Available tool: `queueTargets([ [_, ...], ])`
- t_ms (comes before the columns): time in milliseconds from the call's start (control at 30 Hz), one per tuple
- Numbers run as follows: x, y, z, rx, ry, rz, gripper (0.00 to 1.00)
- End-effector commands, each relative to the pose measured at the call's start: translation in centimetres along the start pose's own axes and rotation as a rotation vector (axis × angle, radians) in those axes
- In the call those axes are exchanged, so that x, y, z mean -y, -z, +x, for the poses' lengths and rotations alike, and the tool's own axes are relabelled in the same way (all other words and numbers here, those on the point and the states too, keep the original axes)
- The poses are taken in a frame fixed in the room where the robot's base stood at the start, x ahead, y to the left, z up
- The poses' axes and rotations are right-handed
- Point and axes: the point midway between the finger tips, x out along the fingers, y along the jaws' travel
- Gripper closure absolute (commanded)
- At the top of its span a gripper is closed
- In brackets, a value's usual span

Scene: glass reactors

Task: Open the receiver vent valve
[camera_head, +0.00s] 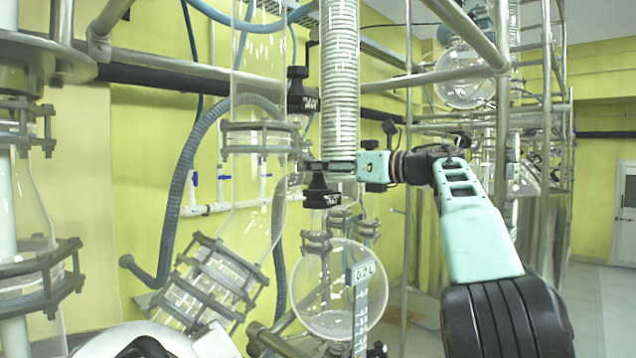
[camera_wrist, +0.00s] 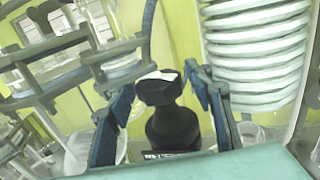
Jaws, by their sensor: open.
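A black valve (camera_head: 321,190) with a small white-lettered label stands above the round glass receiver (camera_head: 322,322), just below the coiled condenser. My gripper (camera_head: 318,166) is at the height of this valve's top in the head view, reaching in from the right. In the wrist view, a black valve handle (camera_wrist: 160,92) with a pale top lies between my open gripper's (camera_wrist: 162,82) two blue-padded fingers. Visible gaps remain on both sides of the handle. The valve's lower part is partly hidden by my gripper's body.
A second black valve (camera_head: 301,92) sits higher, left of the coiled condenser (camera_head: 339,80). The condenser also shows close to my right finger in the wrist view (camera_wrist: 255,50). Glass columns with metal clamps (camera_head: 258,137), a grey hose (camera_head: 180,180) and steel frame pipes crowd the space.

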Motion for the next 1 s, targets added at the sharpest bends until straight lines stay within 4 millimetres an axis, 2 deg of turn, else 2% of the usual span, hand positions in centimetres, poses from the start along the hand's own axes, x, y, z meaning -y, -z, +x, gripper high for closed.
queueTargets([
  [67, -0.25, 0.55, 0.13, 0.001, 0.032, -0.002, 0.52],
  [667, -0.27, 0.15, 0.11, 0.0, 0.374, -0.001, 0.52],
  [967, -0.05, -0.04, -0.01, 0.0, 0.399, 0.0, 0.52],
  [1000, -0.05, -0.04, 0.0, 0.0, 0.399, 0.0, 0.57],
])
